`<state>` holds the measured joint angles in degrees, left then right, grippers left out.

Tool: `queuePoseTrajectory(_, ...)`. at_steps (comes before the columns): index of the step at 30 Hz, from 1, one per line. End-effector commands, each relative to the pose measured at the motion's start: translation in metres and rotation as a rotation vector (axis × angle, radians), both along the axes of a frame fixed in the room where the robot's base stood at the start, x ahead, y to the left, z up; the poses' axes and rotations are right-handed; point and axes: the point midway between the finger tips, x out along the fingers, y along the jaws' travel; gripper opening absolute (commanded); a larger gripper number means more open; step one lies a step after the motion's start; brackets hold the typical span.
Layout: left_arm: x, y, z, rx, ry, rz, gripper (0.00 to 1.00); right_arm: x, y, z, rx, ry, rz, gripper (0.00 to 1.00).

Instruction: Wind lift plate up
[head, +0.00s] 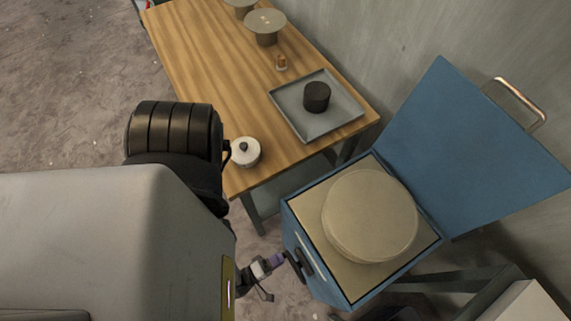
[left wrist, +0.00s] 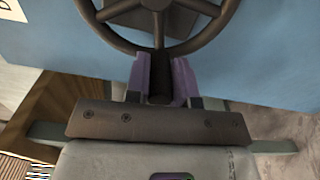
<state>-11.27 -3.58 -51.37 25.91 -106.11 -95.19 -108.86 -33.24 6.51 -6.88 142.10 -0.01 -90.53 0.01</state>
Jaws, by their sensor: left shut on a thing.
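The blue box (head: 330,285) stands right of centre in the head view with its lid (head: 480,140) open. The beige round lift plate (head: 368,205) sits in its opening, level or slightly raised; I cannot tell its exact height. A dark spoked handwheel (head: 299,264) is on the box's front side; it also shows at the top of the left wrist view (left wrist: 157,8). My left gripper (head: 277,261) is at the wheel. In the left wrist view its purple fingers (left wrist: 161,65) are shut around the wheel's dark handle (left wrist: 160,90). My right gripper is out of view.
A wooden table (head: 205,75) stands behind and left of the box. It holds a grey tray (head: 292,120) with a black cylinder (head: 316,96), a white lidded pot (head: 246,152), a small brown item (head: 281,62) and beige bowl-like pieces (head: 265,28). A wall is on the right.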

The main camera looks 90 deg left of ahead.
Motion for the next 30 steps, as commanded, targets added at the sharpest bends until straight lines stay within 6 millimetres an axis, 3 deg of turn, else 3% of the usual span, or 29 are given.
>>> queuePoseTrajectory(10, -0.0002, 0.0004, 0.0072, 0.096, 0.046, 0.001, 0.0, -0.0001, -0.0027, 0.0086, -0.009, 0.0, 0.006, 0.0)
queuePoseTrajectory(25, -0.0004, 0.0005, 0.0074, 0.108, 0.052, 0.001, 0.0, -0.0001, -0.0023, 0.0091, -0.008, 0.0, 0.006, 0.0)
queuePoseTrajectory(26, -0.0004, 0.0005, 0.0074, 0.108, 0.052, 0.001, 0.24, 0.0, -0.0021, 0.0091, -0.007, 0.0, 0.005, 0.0)
queuePoseTrajectory(30, -0.0004, 0.0007, 0.0072, 0.109, 0.053, 0.001, 0.37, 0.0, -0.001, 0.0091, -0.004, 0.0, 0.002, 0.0)
